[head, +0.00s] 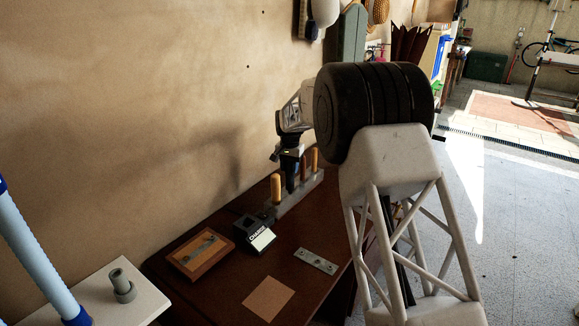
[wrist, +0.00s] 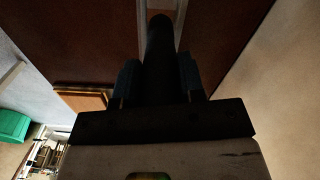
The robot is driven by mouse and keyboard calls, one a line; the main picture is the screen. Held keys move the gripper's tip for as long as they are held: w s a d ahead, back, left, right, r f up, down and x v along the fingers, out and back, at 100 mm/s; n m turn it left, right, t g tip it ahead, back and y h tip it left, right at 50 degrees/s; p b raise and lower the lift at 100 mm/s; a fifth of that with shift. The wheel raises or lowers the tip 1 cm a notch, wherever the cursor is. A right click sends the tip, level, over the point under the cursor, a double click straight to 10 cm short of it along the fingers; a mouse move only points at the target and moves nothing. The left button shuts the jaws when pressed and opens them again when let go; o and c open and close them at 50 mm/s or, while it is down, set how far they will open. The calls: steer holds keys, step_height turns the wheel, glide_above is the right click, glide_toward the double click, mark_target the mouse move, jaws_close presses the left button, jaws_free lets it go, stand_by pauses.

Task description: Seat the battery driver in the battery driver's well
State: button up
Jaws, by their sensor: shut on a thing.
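The battery driver (head: 289,180), a dark upright shape, is at the grey tool rack (head: 292,199) on the brown bench, between orange handles. My gripper (head: 289,158) is above the rack, shut on the driver's upper part. In the wrist view the driver is a dark rounded shaft (wrist: 160,50) between the two fingers of my gripper (wrist: 160,80), pointing toward a pale strip (wrist: 174,8). The driver's lower end is hidden among the handles, so I cannot tell whether it is in the rack or above it. The well's opening is not visible.
Orange handles (head: 276,188) stand close on both sides of the driver. A black box marked CHARGE (head: 250,225), a wooden tray (head: 185,262), a metal plate (head: 316,261) and a tan square (head: 268,298) lie nearer on the bench. The wall is close behind.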

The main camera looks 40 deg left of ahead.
steer(key=shift+f, duration=1.45)
steer(key=o, duration=1.2)
steer(key=shift+r, duration=3.95)
